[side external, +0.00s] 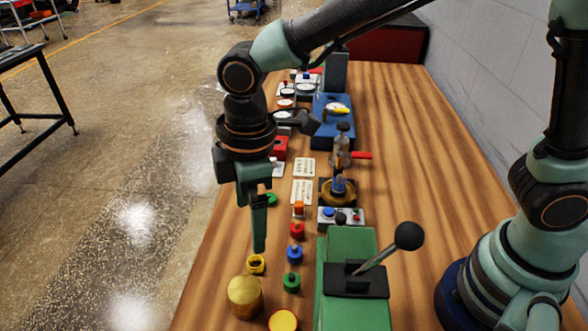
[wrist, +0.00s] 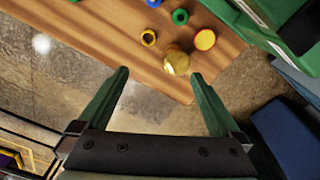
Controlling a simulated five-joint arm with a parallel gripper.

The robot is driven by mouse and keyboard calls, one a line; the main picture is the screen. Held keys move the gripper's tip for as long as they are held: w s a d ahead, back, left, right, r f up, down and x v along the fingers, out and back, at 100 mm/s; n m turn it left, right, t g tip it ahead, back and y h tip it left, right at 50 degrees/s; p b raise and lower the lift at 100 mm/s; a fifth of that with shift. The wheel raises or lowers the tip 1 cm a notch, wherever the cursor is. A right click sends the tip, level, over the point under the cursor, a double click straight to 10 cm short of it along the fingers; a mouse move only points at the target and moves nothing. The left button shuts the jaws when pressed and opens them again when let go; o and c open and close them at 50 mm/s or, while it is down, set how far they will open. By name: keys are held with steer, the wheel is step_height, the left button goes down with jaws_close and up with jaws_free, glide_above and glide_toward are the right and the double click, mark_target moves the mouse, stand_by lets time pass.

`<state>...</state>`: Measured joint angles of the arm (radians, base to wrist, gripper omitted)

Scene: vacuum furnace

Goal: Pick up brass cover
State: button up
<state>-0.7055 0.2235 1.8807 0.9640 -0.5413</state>
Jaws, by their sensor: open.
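The brass cover (side external: 245,297) is a shiny gold cylinder standing upright near the front left edge of the wooden table. It also shows in the wrist view (wrist: 177,61), just beyond the fingertips and nearer the right finger. My gripper (side external: 260,250) points down above the table, behind the cover in the side view and apart from it. In the wrist view my gripper (wrist: 159,73) has its two green fingers wide apart with nothing between them. In the side view the fingers overlap, so the gap is hidden there.
A yellow ring (side external: 256,264) stands close behind the cover. A green ring (side external: 291,282) and a yellow-orange round piece (side external: 284,321) stand to its right. A green machine with a black-knobbed lever (side external: 408,236) rises farther right. The table edge is close on the left.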

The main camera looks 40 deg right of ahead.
mark_target(243, 289)
steer(key=a+f+n, duration=0.1)
steer(key=s+a+f, duration=0.1)
steer(key=a, duration=0.1)
steer(key=s+a+f+n, duration=0.1)
steer(key=f, duration=0.1)
steer(key=shift+s+a+n+g+h, duration=0.2)
steer(key=shift+a+n+g+h, duration=0.1)
step_height(243, 289, down, 11)
steer(key=shift+w+d+f, duration=0.1)
steer(key=shift+w+f, duration=0.05)
steer(key=shift+f, duration=0.05)
steer(key=c, duration=1.5)
steer(key=shift+c, duration=0.2)
steer(key=shift+r, duration=0.1)
